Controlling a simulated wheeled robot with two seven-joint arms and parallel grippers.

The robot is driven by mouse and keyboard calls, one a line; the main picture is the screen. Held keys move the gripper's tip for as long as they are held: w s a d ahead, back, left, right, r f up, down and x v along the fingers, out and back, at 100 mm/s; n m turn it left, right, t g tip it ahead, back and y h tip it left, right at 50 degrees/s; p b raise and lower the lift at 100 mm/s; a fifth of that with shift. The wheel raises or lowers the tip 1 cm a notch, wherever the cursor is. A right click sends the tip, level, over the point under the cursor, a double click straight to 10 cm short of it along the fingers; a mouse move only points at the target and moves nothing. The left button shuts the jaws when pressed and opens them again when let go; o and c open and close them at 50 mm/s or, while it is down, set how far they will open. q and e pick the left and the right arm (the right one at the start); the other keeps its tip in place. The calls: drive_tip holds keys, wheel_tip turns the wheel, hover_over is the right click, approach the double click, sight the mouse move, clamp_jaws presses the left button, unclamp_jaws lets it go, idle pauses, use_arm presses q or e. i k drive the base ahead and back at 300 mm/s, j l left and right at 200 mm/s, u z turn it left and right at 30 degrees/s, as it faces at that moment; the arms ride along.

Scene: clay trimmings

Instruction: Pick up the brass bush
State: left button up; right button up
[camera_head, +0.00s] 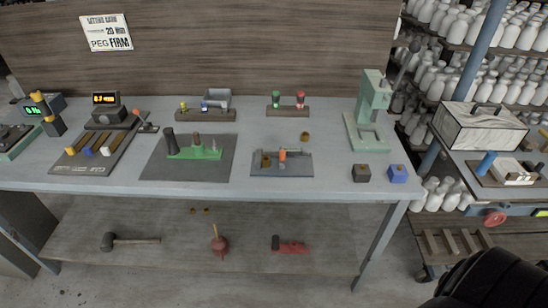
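A small brass-coloured bush (305,136) lies alone on the grey bench top, right of centre, behind a grey fixture plate (300,172). Another brass-coloured piece (266,161) stands on the left part of that plate, beside an orange piece (282,155). Two tiny brass-coloured pieces (193,210) lie on the lower shelf. They are too small to make out clearly. Neither of my grippers shows in the head view.
A pale green press (371,110) stands right of the bush. A wooden block with green and red knobs (288,111) stands behind it. A black cube (361,174) and a blue cube (397,174) sit at the front right. Bare bench surrounds the bush.

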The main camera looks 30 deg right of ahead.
sight(265, 160)
drive_tip(key=i+j+z, duration=0.3)
drive_tip(key=i+j, duration=0.9)
drive_tip(key=j, duration=0.05)
